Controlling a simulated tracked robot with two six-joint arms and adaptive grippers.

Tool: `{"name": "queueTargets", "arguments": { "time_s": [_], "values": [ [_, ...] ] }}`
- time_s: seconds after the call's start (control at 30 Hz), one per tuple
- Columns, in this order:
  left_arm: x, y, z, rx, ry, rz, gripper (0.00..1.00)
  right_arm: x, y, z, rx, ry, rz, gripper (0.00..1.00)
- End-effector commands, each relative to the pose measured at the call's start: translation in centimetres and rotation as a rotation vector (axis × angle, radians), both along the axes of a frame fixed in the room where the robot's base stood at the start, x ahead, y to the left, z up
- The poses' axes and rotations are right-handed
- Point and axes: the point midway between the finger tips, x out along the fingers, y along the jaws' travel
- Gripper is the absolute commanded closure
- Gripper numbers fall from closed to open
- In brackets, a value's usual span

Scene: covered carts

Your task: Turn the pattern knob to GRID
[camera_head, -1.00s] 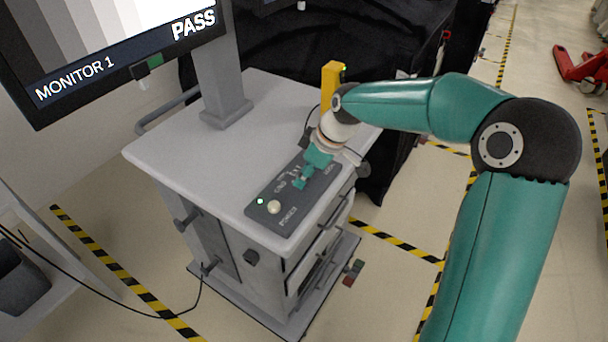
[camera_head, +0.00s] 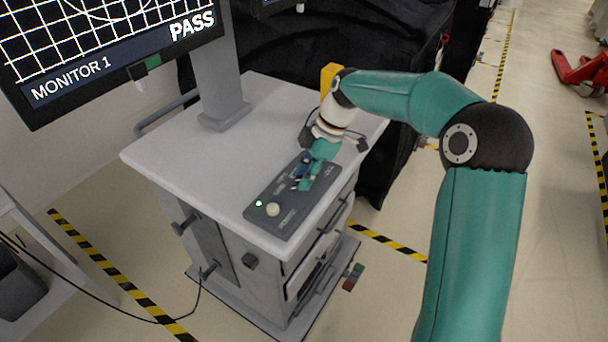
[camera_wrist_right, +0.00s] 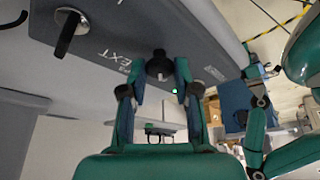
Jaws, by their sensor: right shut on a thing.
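The dark control panel (camera_head: 300,208) is set into the top of the grey cart. My right gripper (camera_head: 303,178) is down at the middle of this panel and hides the knob there in the head view. In the right wrist view the fingers (camera_wrist_right: 158,80) are shut on the black pattern knob (camera_wrist_right: 159,64), one on each side. The label EXT reads on the panel beside it. The monitor (camera_head: 115,45) shows white grid lines with a circle on black, and the word PASS. My left gripper is not identifiable in either view.
A pale round button (camera_head: 272,209) and a lit green lamp (camera_head: 259,203) sit at the panel's near end. A round silver fitting with a black lever (camera_wrist_right: 68,34) is in the wrist view. A yellow block (camera_head: 328,76) stands behind my wrist. The cart top (camera_head: 180,145) is clear on the left.

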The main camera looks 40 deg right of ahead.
Motion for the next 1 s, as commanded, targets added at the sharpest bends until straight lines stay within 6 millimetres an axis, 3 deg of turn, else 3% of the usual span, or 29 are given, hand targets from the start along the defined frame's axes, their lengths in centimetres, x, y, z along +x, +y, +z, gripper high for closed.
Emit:
{"name": "queueTargets", "arguments": {
  "time_s": [0.37,0.4,0.53,0.87,1.0],
  "values": [
    [0.0,0.0,0.0,0.000,0.000,0.000,0.60,-0.1,0.0,-0.2,0.000,0.006,0.008,1.00],
    [0.0,0.0,0.0,0.000,0.000,0.000,0.60,-0.1,0.0,-0.2,0.000,0.006,0.008,0.64],
    [0.0,0.0,0.0,0.000,0.000,0.000,0.60,-0.1,0.0,-0.2,0.000,0.004,0.006,0.44],
    [0.0,0.0,0.0,0.000,0.000,0.000,0.60,0.0,-0.1,0.1,-0.001,0.001,0.004,0.44],
    [0.0,0.0,0.1,0.000,0.000,0.000,0.60,-0.1,-0.5,1.1,-0.001,-0.001,0.004,0.44]
  ]
}}
